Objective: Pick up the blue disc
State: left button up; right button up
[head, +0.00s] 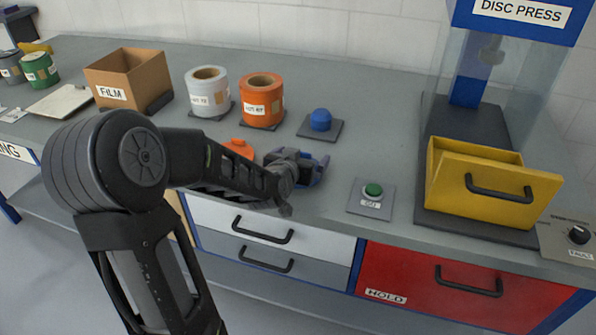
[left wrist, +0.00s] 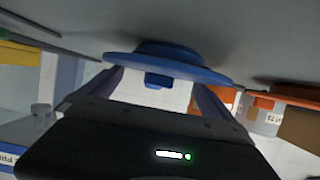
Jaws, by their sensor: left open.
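The blue disc (left wrist: 185,67) shows in the left wrist view, a flat round plate with a small square knob, close to the grey tabletop. My left gripper (left wrist: 158,82) is open, with one finger on each side of the knob and the fingertips near the disc's face. I cannot tell whether they touch it. In the head view my left gripper (head: 308,170) is low over the front of the bench and mostly hides the disc. My right gripper is not in view.
An orange disc (head: 240,147) lies just left of the gripper, partly behind my arm. A blue dome on a dark pad (head: 321,120) stands behind it. A green button (head: 373,190) and a yellow drawer (head: 475,187) are to the right, orange (head: 261,98) and white rolls (head: 207,90) behind.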

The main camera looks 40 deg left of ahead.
pick_arm(q)
jog(key=shift+c, duration=0.2)
grip_shut()
dwell(1.1)
